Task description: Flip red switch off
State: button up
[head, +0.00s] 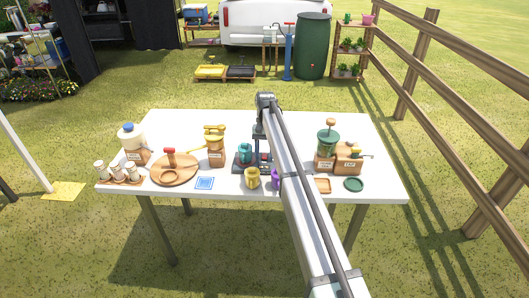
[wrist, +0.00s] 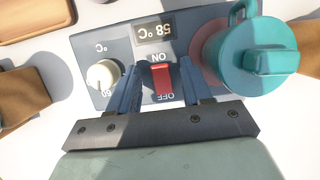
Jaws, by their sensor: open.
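The red switch (wrist: 161,81) is set in a dark grey panel (wrist: 120,48) in the wrist view, between an ON label and an OFF label, both upside down. I cannot tell clearly which way it is tilted. My gripper (wrist: 157,75) is open, with one blue finger on each side of the switch; contact is not clear. In the head view the panel's base (head: 240,167) stands mid-table, partly behind my arm, and my gripper (head: 260,140) is over it.
A teal kettle (wrist: 252,50) stands right of the switch, close to the right finger. A cream knob (wrist: 102,75) is at the left, and a display (wrist: 154,29) reads 58 °C. On the table (head: 340,122), a yellow mug (head: 252,178) and purple cup (head: 275,179) stand in front.

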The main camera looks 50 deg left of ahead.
aim_at(265, 153)
jog(key=v, duration=0.5)
jog(key=shift+w+a+r, duration=0.15)
jog(key=shift+w+a, duration=0.05)
jog(key=w+a, duration=0.8)
jog(key=shift+w, duration=0.1)
